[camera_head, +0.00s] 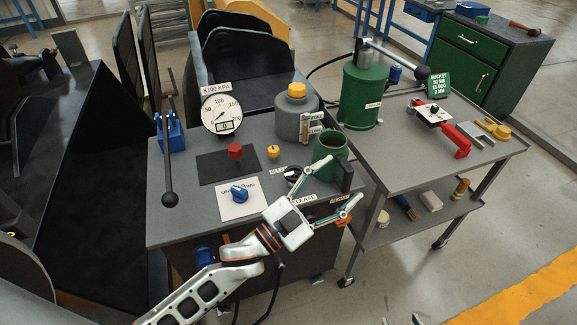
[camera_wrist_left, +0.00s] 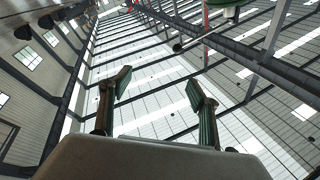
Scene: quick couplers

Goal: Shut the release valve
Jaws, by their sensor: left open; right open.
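In the left wrist view, the open fingers (camera_wrist_left: 155,95) point toward the ceiling structure, and no valve shows. Two small tips at the bottom edge look like my right gripper (camera_head: 400,320), apart and empty; the rest is cut off.
A blue knob (camera_head: 239,193), red knob (camera_head: 235,151), yellow knob (camera_head: 273,152) and dial gauge (camera_head: 221,113) are on the bench. A green cup (camera_head: 331,158) stands near my left fingers. A long lever (camera_head: 169,160) is at left. A trolley (camera_head: 470,150) stands at right.

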